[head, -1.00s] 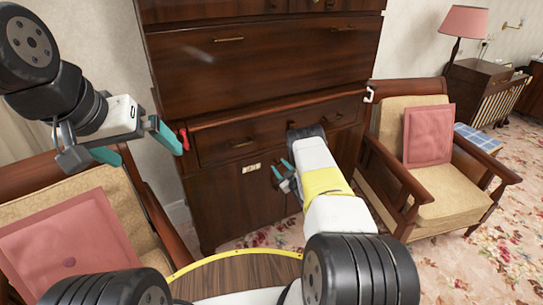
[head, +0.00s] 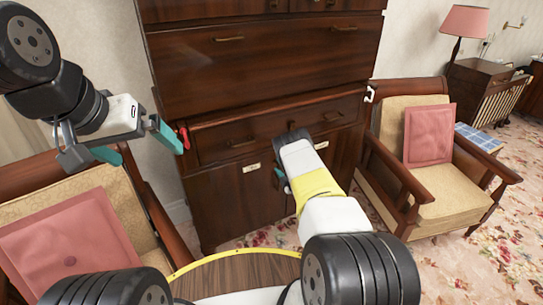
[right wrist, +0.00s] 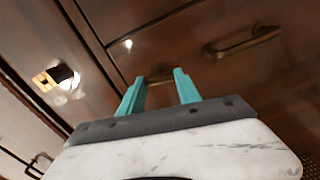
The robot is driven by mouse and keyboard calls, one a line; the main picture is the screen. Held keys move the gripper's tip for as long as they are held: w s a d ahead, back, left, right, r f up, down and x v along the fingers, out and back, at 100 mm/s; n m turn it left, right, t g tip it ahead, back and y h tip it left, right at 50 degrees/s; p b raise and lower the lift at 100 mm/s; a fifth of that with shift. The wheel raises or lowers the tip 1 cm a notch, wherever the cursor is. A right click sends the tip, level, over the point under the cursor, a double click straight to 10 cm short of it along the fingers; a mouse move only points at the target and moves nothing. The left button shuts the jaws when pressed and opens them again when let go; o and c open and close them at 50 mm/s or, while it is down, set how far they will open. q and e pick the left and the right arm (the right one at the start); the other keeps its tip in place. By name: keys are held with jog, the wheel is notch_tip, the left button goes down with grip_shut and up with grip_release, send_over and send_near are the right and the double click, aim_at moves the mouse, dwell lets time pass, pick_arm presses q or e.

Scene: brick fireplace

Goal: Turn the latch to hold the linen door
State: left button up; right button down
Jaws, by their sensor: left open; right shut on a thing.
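The dark wooden cabinet (head: 225,207) has two lower doors with small pale plates, on the left door (head: 251,168) and on the right door (head: 322,145). My right gripper (head: 281,180) is low at the door fronts, mostly hidden by its own wrist in the head view. In the right wrist view, its teal fingers (right wrist: 159,76) are shut on a small brass-coloured piece (right wrist: 160,72) at the front, seemingly the latch; its turn is unclear. A brass plate (right wrist: 46,80) with a dark part beside it shows at left. My left gripper (head: 136,146) is open and empty, left of the cabinet.
A red piece (head: 184,138) is at the cabinet's left edge, close to my left gripper. A drawer with brass handles (head: 242,143) is above the doors. Armchairs with pink cushions stand at left (head: 70,235) and right (head: 428,135), close beside the cabinet.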

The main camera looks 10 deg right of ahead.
jog(key=shift+a+n, duration=0.1)
jog(key=shift+n, duration=1)
jog(key=shift+f, duration=0.1)
jog(key=c, duration=0.8)
grip_release()
jog(key=shift+c, duration=0.2)
jog(key=shift+s, duration=0.1)
jog(key=v, duration=0.7)
jog(key=shift+s, duration=0.3)
